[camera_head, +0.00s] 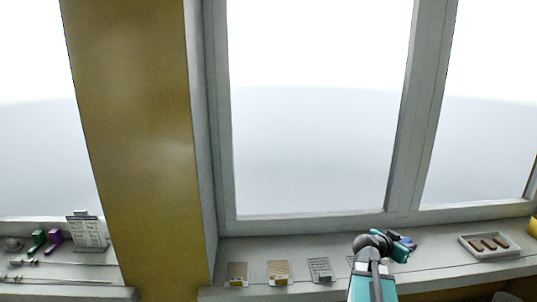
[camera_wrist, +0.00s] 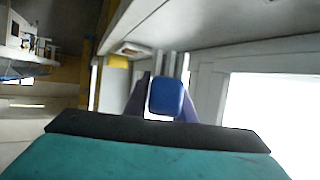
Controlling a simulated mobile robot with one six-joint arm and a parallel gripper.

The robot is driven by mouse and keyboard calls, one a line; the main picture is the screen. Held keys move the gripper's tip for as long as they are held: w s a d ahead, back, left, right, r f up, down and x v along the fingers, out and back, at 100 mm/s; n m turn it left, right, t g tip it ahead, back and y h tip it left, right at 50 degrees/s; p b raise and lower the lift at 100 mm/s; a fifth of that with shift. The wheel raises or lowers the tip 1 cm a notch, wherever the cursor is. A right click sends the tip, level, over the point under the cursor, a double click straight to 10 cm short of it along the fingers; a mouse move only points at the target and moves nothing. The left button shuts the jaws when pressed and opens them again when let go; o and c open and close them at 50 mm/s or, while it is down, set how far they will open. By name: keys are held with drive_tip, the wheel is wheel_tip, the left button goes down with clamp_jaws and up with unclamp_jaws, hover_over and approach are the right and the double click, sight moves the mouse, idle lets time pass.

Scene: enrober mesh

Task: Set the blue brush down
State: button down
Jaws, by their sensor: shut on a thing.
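The blue brush (camera_wrist: 166,97) shows as a rounded blue block between the two dark fingers of my gripper (camera_wrist: 163,104) in the wrist view. The fingers are shut on it, one on each side. In the head view my gripper (camera_head: 398,246) is at the window ledge (camera_head: 340,247), right of the middle, and a small blue part of the brush (camera_head: 407,242) shows at its end. Most of the brush is hidden by the gripper. I cannot tell whether the brush touches the ledge.
A pale tray (camera_head: 489,245) with brown bars lies to the right. A yellow pillar (camera_head: 135,130) separates a left ledge with a green item (camera_head: 38,240), a purple item (camera_head: 54,240) and a printed stand (camera_head: 86,232).

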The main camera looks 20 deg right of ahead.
drive_tip(key=w+a+r+n+t+y, duration=0.1)
drive_tip(key=w+a+r+n+t, duration=0.2)
drive_tip(key=w+a, duration=0.85)
drive_tip(key=w+a+r+n+t+y, duration=0.2)
drive_tip(key=w+a+r+n+y, duration=0.1)
drive_tip(key=a, duration=1)
drive_tip(key=w+a+r+n+t+y, duration=0.3)
drive_tip(key=w+a+n+y, duration=0.2)
drive_tip(key=a, duration=0.8)
drive_tip(key=w+a+r+n+t+y, duration=0.2)
drive_tip(key=w+a, duration=0.4)
drive_tip(key=a, duration=0.8)
drive_tip(key=shift+r+n+t+y, duration=0.3)
drive_tip(key=shift+r+n+y, duration=0.3)
drive_tip(key=shift+n+y, duration=0.45)
drive_tip(key=shift+w, duration=0.1)
